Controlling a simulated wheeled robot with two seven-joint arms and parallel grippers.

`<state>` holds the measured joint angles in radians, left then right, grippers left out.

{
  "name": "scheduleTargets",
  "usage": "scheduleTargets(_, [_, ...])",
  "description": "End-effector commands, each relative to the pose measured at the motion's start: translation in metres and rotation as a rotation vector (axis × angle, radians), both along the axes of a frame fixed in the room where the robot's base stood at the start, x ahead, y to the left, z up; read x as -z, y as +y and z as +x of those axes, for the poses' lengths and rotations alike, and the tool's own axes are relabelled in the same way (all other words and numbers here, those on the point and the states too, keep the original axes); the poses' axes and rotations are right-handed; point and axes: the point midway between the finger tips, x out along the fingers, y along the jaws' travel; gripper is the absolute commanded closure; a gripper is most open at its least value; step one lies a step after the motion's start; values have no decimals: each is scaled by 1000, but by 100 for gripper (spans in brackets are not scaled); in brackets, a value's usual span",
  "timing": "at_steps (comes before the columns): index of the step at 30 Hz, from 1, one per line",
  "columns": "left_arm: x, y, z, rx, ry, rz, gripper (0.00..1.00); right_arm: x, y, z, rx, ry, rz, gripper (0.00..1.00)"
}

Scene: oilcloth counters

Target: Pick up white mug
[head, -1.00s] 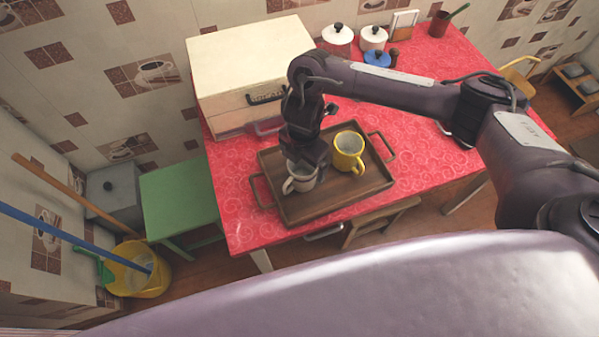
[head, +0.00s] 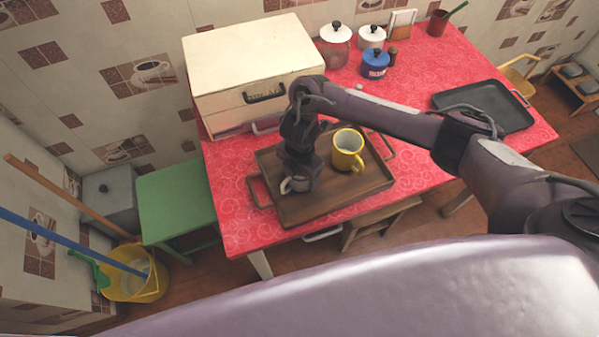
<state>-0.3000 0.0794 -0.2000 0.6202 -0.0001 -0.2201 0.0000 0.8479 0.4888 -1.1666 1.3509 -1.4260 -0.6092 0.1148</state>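My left gripper is not in view.
A yellow mug (head: 347,151) stands on the tray just right of my gripper. A cream bread box (head: 250,68) stands behind the tray. Canisters, including a blue one (head: 374,64), and a black tray (head: 485,104) lie farther back on the red table (head: 232,220).

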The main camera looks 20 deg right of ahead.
Motion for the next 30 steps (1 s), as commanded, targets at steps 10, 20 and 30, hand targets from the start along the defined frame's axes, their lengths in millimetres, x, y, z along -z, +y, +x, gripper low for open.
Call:
scheduleTargets(10, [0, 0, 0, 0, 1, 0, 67, -1, 0, 0, 0, -1, 1, 62])
scheduleTargets(20, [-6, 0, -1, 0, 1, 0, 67, -14, 0, 1, -1, -3, 1, 62])
scheduleTargets(30, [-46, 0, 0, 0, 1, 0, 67, -102, -1, 3, -4, -10, -2, 62])
